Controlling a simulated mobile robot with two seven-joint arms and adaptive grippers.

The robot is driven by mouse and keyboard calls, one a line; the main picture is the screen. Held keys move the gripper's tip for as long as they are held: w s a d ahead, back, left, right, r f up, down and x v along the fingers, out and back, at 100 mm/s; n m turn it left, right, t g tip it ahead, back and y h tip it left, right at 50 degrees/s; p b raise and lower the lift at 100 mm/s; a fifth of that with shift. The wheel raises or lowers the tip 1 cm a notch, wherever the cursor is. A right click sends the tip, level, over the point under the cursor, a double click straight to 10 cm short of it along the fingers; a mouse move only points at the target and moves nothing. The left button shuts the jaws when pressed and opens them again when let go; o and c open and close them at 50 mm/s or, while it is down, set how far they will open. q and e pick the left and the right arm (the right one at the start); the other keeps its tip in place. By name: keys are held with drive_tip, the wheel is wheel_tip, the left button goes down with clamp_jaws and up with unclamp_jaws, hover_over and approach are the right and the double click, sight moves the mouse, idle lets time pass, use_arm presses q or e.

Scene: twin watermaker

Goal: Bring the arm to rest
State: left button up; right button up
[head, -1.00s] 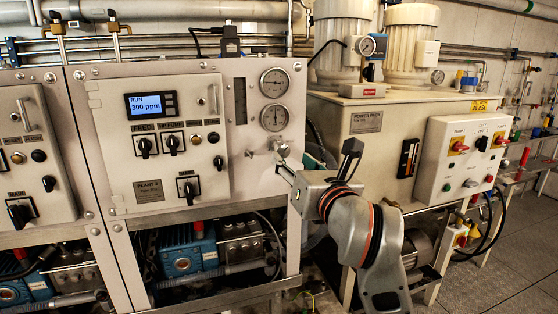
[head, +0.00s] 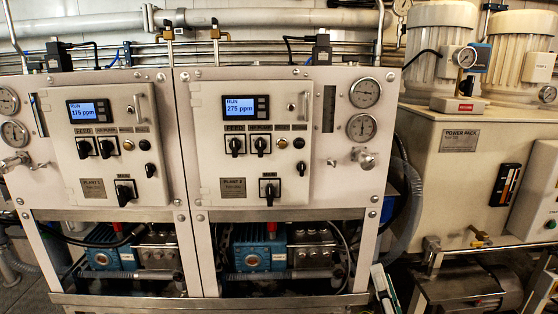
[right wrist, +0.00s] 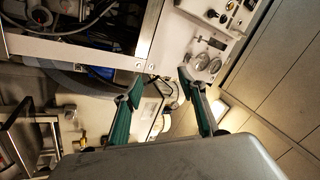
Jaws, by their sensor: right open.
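My right gripper (head: 384,288) shows only in part at the bottom edge of the head view, low in front of the gap between the plant 2 panel (head: 211,187) and the power pack (head: 432,185). In the right wrist view its two green-lined fingers (right wrist: 160,84) stand apart with nothing between them. The gripper is open and clear of the silver valve knob (head: 364,158) on the plant 2 panel. The rest of the right arm is out of the head view. My left gripper is not in view.
The plant 1 panel (head: 91,186) stands at left, its display reading 175 ppm. The plant 2 display (head: 245,108) reads 275 ppm. Blue pumps sit in the open frames below. A motor (head: 468,287) lies under the power pack. Pipes run along the back wall.

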drive_tip(key=s+a+f+n+g+y, duration=0.1)
drive_tip(key=s+a+f+n+g, duration=0.15)
drive_tip(key=f+n, duration=0.45)
drive_tip(key=s+a+f+n+g+y, duration=0.2)
drive_tip(key=s+f+g, duration=0.1)
drive_tip(key=f, duration=0.8)
drive_tip(key=s+d+f+n+g+h, duration=0.1)
drive_tip(key=s+f+n+g, duration=0.2)
drive_tip(key=s+f, duration=0.3)
drive_tip(key=s+d+f+n+g+h, duration=0.1)
drive_tip(key=s+f, duration=0.5)
drive_tip(key=f, duration=0.6)
drive_tip(key=shift+s+d+f+n+g, duration=0.2)
drive_tip(key=shift+d+n+g, duration=0.45)
drive_tip(key=shift+n+g, duration=0.55)
drive_tip(key=shift+r, duration=0.1)
